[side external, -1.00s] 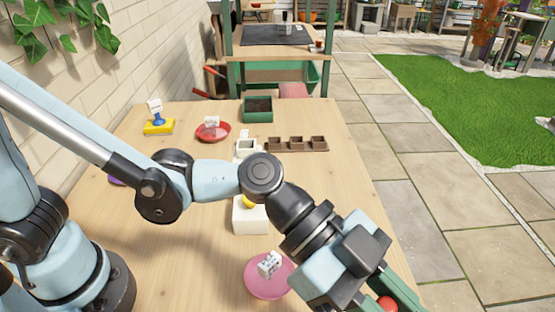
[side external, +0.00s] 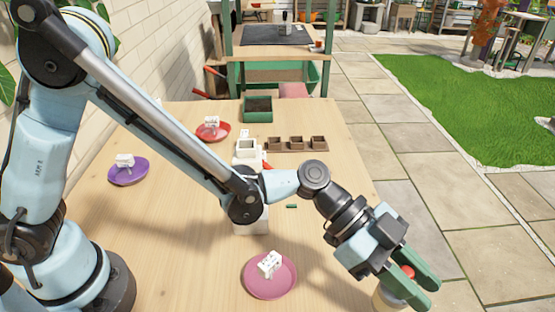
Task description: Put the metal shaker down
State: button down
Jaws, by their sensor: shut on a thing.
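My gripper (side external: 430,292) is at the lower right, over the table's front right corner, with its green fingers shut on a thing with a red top. A cream and tan body (side external: 385,299) shows just below the fingers, cut by the picture's lower edge. This looks like the held shaker, but its metal is not clearly seen. I cannot tell whether its base touches the table.
A pink saucer (side external: 258,290) with a white tag stands left of my gripper. A white block (side external: 250,226) is partly behind my arm. Further back are a purple saucer (side external: 121,179), a red saucer (side external: 203,138), a green planter (side external: 257,116) and brown pots (side external: 297,148).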

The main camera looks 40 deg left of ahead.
jog(key=shift+w+f, duration=0.1)
jog(key=shift+f, duration=1.95)
jog(key=shift+f, duration=0.1)
jog(key=c, duration=0.9)
grip_release()
jog(key=v, duration=1.2)
jog(key=shift+a, duration=0.1)
